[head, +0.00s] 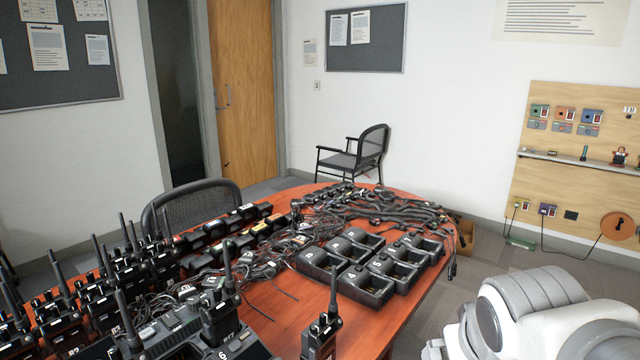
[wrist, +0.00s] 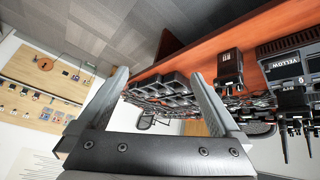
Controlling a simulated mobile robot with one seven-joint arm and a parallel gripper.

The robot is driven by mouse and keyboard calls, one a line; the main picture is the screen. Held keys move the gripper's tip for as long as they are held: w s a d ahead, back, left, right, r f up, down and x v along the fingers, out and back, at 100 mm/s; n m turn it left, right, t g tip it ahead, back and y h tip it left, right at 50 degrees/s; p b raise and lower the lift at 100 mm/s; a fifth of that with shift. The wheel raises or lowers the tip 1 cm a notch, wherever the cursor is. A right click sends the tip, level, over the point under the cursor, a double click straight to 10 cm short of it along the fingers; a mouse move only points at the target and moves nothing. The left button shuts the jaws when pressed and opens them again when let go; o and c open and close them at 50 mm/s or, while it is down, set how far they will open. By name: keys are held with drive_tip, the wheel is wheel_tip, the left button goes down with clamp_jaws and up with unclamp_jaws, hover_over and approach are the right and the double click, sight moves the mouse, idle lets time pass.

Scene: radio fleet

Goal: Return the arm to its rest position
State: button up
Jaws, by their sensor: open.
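My gripper (wrist: 158,76) shows in the wrist view, with its two grey fingers spread well apart and nothing between them. The wrist picture is turned, with floor at the top and wall at the bottom. Beyond the fingers are the wooden table's edge and black chargers. In the head view my white and grey arm (head: 535,310) is at the lower right, beside the table and apart from it. The gripper itself is outside the head view.
The red-brown table (head: 432,283) holds several radios (head: 320,335), empty chargers (head: 368,285) and tangled cables. A chair (head: 355,155) stands behind it, another (head: 190,205) at its left side. A wooden panel (head: 560,195) is on the right wall.

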drive_tip(key=s+a+r+g+y, duration=0.1)
drive_tip(key=s+a+r+y, duration=0.1)
drive_tip(key=s+a, duration=0.3)
wheel_tip(320, 180, up, 14)
drive_tip(key=p, duration=1.5)
drive_tip(key=shift+s+a, duration=0.2)
drive_tip(key=shift+a, duration=0.05)
